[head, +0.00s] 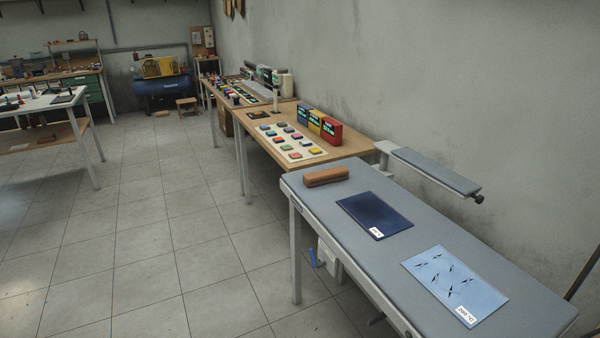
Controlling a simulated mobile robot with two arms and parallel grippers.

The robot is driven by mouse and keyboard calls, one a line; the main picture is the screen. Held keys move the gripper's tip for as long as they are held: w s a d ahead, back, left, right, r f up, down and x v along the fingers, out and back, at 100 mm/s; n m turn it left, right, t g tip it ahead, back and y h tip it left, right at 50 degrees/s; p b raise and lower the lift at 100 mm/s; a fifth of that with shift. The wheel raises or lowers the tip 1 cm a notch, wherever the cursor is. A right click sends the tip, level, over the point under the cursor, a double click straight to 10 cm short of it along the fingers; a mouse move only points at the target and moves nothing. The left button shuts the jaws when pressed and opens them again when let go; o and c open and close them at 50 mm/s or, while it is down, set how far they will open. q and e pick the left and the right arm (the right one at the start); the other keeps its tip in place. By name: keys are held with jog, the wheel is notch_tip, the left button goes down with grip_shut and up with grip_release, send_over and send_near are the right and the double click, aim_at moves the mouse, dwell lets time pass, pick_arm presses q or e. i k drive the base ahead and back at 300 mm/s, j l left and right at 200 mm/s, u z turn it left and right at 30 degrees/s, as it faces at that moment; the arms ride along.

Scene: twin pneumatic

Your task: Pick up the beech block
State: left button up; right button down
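A brown wooden block (326,177), which looks like the beech block, lies flat on the near grey-topped table (310,201), by its far left end. It is long and low, with rounded edges. Nothing touches it. Neither of my grippers shows in the head view.
A dark blue sheet (374,214) and a light blue sheet with dark marks (453,284) lie on the same table. A narrow padded arm (435,170) sticks out beside the wall. A wooden table (262,143) with coloured pads stands beyond. The tiled floor (150,250) at left is clear.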

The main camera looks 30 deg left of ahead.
aim_at(321, 178)
jog(key=u, duration=0.9)
jog(key=i+j, duration=0.1)
